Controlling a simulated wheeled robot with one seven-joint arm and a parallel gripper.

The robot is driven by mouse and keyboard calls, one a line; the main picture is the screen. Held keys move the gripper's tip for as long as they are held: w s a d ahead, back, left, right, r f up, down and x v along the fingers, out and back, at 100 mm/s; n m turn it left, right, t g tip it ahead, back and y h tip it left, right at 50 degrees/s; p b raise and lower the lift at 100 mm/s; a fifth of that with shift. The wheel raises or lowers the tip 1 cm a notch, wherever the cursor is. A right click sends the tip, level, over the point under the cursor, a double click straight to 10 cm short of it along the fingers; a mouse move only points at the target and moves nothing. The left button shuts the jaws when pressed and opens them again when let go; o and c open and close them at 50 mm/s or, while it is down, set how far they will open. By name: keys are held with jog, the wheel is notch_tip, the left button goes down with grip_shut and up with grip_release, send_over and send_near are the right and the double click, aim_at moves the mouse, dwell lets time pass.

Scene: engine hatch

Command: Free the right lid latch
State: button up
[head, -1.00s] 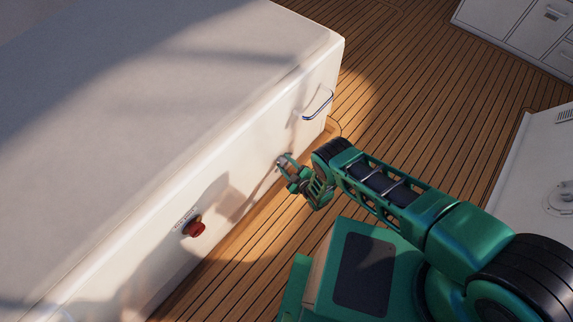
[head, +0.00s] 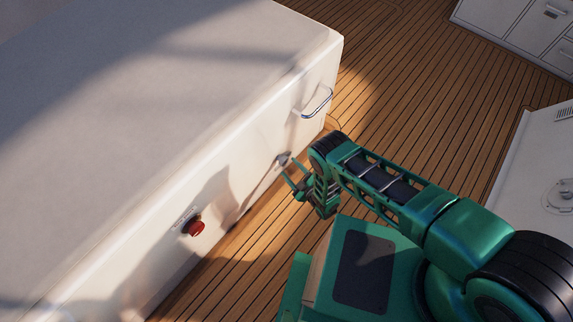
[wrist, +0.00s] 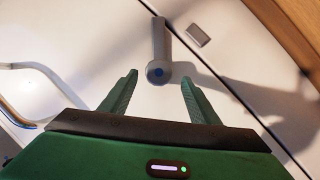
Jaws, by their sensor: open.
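The right lid latch is a grey lever (wrist: 158,42) with a round, blue-centred end on the white hatch face. In the head view the latch (head: 283,158) is a small grey piece low on that face, below the lid handle. In the wrist view the lever runs upward from its round end and is apart from a small grey block (wrist: 198,36) across the seam. My gripper (wrist: 160,80) is open and empty, its fingers spread either side of the round end. In the head view my gripper (head: 296,180) is just off the face; contact is not visible.
A metal lid handle (head: 318,103) juts out above the latch; it also shows at the left of the wrist view (wrist: 32,95). A red knob (head: 196,228) stands out on the face to the left. The wooden deck (head: 400,90) is clear to the right.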

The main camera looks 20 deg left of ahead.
jog(key=shift+v, duration=2.45)
